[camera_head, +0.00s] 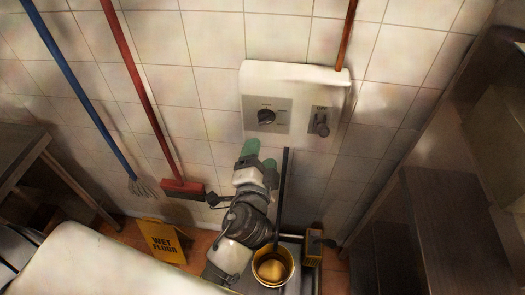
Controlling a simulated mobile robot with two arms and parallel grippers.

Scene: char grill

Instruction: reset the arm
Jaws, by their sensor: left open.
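My left arm reaches up from the bottom middle of the head view. Its left gripper (260,157) has green fingertips that stand apart and empty, pointing at the tiled wall. The gripper is below a white wall box (294,80) with a black dial (266,116) on its left and a grey switch handle (320,122) on its right. The fingertips appear clear of both controls, though their distance to the wall is hard to tell. My right gripper is not in view.
A yellow bucket (287,255) with a dark upright handle stands just right of my arm. A wet floor sign (163,241), a red broom (183,189) and a blue-handled mop (140,187) are to the left. Metal units (450,220) fill the right side.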

